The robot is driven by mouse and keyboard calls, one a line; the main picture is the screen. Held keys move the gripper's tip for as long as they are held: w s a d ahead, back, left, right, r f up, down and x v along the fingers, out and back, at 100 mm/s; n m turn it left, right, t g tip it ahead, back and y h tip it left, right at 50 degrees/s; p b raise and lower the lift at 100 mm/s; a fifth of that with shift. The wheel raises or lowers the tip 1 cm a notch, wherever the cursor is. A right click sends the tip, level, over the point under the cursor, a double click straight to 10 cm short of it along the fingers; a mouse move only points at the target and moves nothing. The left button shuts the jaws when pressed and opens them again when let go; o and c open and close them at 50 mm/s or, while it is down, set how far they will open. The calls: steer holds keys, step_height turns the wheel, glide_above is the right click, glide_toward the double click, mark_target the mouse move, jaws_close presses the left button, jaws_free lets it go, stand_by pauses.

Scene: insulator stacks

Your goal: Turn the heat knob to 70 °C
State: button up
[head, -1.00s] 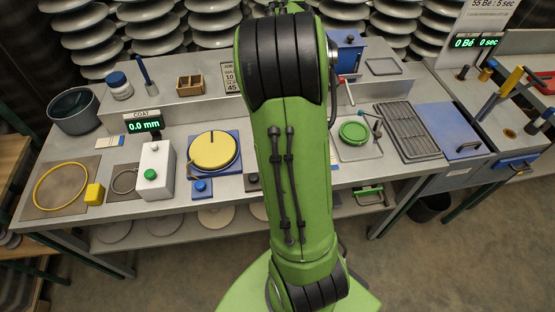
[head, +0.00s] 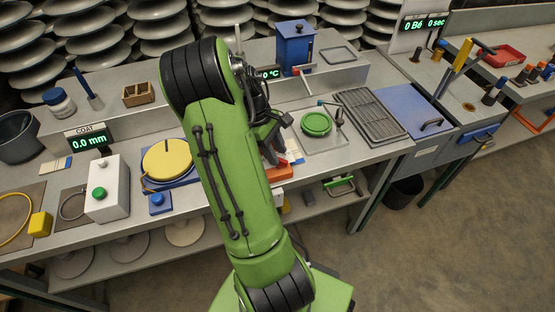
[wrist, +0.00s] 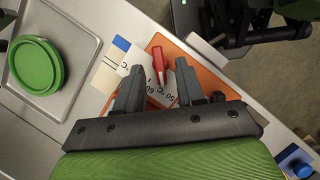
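The heat knob (wrist: 158,64) is a red pointer on a white dial plate with °C marks, 50 and 60 among them. The plate sits on an orange unit (wrist: 205,73), which also shows in the head view (head: 279,173), partly behind my arm. My gripper (wrist: 159,72) is open. In the wrist view its two dark fingers lie either side of the knob with gaps; I cannot tell its height above it. In the head view my gripper (head: 270,140) is largely hidden by my arm. A green display (head: 268,73) shows 0 °C, partly covered.
A green round lid or dish (head: 316,123) on a metal tray is beside the orange unit. A blue box (head: 295,45) stands on the rear shelf. A white box with a green button (head: 107,190) and a yellow disc (head: 166,159) are to the left. A dark grille (head: 370,114) lies right.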

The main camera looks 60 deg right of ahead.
steer(key=shift+x, duration=0.9)
jaws_close()
